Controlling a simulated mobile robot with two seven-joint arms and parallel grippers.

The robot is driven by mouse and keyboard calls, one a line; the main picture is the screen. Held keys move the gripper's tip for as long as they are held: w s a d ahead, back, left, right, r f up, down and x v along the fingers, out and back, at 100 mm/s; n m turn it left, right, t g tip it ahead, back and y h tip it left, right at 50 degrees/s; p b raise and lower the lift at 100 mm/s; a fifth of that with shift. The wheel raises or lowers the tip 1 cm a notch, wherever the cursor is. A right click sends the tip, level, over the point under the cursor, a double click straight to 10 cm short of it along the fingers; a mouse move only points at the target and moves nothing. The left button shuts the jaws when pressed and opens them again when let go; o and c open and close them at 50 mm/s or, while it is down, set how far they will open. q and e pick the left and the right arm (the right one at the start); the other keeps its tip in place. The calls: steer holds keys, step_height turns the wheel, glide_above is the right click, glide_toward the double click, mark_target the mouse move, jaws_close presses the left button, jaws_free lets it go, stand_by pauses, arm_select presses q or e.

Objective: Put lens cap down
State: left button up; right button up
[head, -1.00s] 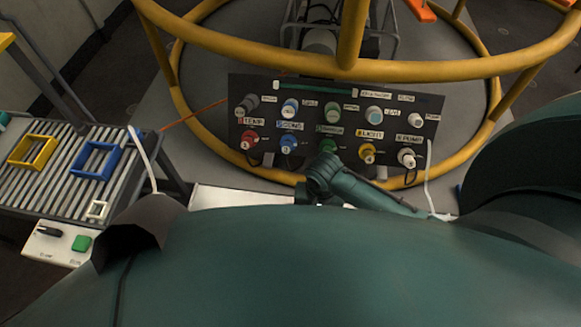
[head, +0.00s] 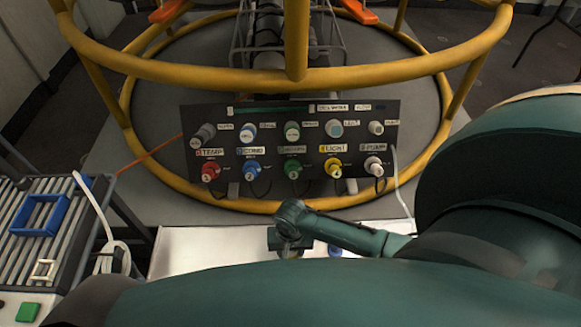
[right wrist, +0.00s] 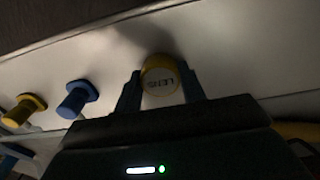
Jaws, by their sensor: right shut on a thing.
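The lens cap (right wrist: 160,80), a yellow round cap with a white face and dark lettering, is between the two fingers of my right gripper (right wrist: 162,92) in the right wrist view. The gripper is shut on it. In the head view my right gripper (head: 290,247) is over the pale tray surface (head: 195,245) in front of the connector panel; the cap is hidden there by my arm. I cannot tell whether the cap touches the surface. My left gripper is not in view.
A panel (head: 290,155) of coloured connectors stands behind, inside a yellow ring rail (head: 250,80). A slatted rack (head: 75,215) is at left. The tray's left part is clear.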

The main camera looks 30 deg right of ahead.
steer(key=o, duration=1.3)
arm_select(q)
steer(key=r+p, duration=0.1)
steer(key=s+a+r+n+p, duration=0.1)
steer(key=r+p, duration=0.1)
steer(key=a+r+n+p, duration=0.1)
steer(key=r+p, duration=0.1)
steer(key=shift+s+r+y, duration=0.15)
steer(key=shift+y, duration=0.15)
arm_select(e)
step_height(320, 180, up, 12)
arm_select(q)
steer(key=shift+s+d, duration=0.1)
